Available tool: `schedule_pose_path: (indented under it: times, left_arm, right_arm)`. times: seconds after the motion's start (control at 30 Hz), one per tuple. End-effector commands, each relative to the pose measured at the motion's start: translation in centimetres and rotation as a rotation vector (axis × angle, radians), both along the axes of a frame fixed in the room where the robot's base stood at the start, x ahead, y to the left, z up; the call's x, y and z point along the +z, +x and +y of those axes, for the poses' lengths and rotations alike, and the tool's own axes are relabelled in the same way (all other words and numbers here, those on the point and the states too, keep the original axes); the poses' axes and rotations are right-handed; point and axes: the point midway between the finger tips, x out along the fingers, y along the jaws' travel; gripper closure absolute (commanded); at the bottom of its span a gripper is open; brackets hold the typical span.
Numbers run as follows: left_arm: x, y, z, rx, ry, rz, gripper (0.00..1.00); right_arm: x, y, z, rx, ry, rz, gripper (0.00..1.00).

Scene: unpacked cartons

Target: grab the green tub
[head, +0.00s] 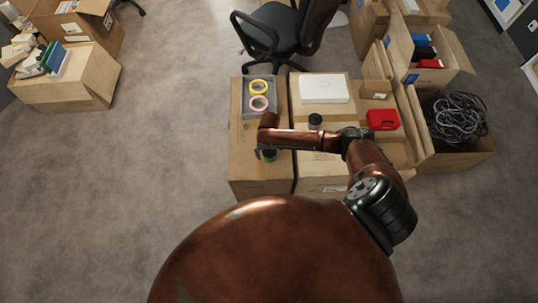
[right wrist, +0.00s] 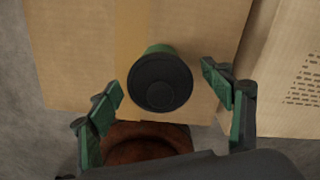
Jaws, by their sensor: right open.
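The green tub (right wrist: 148,50) has a round dark lid and stands on a cardboard carton, seen from above in the right wrist view. In the head view the tub (head: 270,156) is small and partly hidden by my right wrist. My right gripper (right wrist: 163,84) is open, its green-padded fingers on either side of the tub. Gaps show between the tub and both fingers. In the head view my right gripper (head: 266,153) is over the front part of the left carton, mostly hidden by the arm. My left gripper is not in view.
The left carton (head: 246,175) also holds a grey tray (head: 249,108) with yellow and pink tape rolls. A box of cables (head: 458,117) stands right.

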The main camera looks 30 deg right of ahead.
Motion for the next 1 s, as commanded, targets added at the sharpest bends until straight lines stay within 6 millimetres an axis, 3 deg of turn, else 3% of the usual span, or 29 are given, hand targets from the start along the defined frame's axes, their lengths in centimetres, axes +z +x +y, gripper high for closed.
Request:
schedule_pose_path:
  times: [0.13, 0.83, 1.0]
  left_arm:
    - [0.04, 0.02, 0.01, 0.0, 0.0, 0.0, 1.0]
    - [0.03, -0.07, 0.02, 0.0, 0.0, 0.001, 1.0]
    - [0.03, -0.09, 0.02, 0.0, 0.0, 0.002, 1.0]
  right_arm:
    - [0.09, 0.03, 0.01, 0.0, 0.0, -0.001, 0.28]
    - [0.09, 0.01, 0.03, 0.0, 0.0, 0.0, 0.76]
    - [0.11, 0.05, 0.03, 0.0, 0.001, -0.001, 0.77]
